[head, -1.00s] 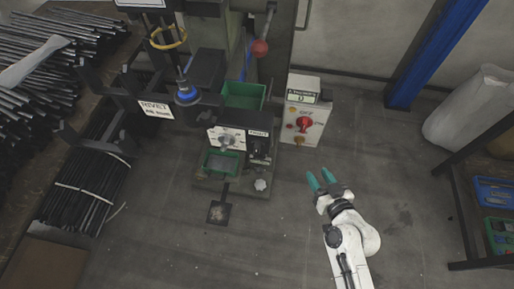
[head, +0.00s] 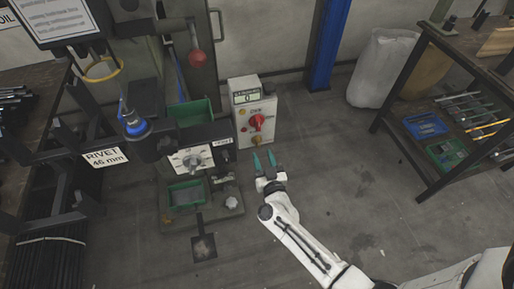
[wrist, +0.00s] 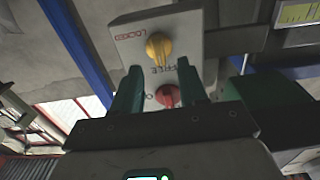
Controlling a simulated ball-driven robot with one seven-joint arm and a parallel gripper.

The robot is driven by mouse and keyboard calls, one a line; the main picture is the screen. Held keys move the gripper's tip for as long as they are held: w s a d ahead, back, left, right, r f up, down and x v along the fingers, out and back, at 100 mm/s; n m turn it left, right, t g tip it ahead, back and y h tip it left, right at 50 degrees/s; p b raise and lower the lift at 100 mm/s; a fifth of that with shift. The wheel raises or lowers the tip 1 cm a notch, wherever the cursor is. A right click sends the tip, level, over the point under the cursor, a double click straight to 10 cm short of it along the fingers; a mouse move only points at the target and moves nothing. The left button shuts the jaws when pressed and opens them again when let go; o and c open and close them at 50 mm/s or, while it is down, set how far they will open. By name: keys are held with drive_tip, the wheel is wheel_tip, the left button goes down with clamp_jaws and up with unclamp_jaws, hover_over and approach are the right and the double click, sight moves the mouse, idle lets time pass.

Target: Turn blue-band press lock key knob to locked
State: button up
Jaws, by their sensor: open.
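The press with a blue band (head: 137,128) stands at left in the head view. Right of it is a white control box (head: 240,92) with a red knob (head: 256,121) and a small brass-yellow knob (head: 256,140) below it. In the wrist view the yellow knob (wrist: 158,48) is on a pale plate, with LOCKED at its upper left and FREE just below it. The red knob (wrist: 168,95) is below. My gripper (head: 264,158) is open and empty, just in front of the box's lower part. Its teal fingers (wrist: 159,72) flank the view of the yellow knob, apart from it.
A black rack with a RIVET 46 mm sign (head: 105,157) stands left of the press. Green trays (head: 186,193) sit at the press. A shelf table (head: 470,60) stands at right, a blue post (head: 328,45) behind. The floor around my arm is clear.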

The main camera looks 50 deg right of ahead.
sight(259, 145)
drive_tip(key=shift+b+x, duration=0.5)
drive_tip(key=shift+x, duration=2.2)
drive_tip(key=shift+s, duration=0.1)
drive_tip(key=shift+c, duration=0.2)
clamp_jaws()
